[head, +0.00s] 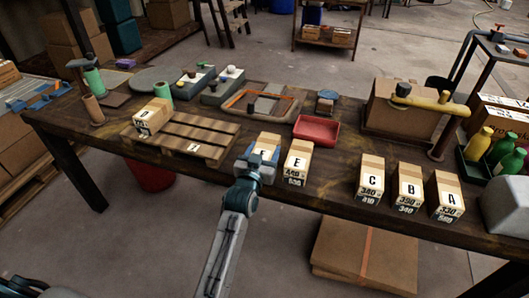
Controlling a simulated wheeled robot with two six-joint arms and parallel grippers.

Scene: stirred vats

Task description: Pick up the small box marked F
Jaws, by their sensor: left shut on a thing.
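The small box marked F (268,139) stands near the front edge of the wooden table, left of the box marked E (297,160). My left gripper (263,154) is shut on it from the front, with a finger on each side. The gripper covers most of the box's front, and its letter shows only in part. I cannot tell whether the box still touches the table. My right gripper is not in view.
Boxes C (370,178), B (408,187) and A (444,195) stand to the right. Box D (152,116) sits on a small wooden pallet (205,127) at the left. A red tray (317,130) lies behind box E. Open table lies between E and C.

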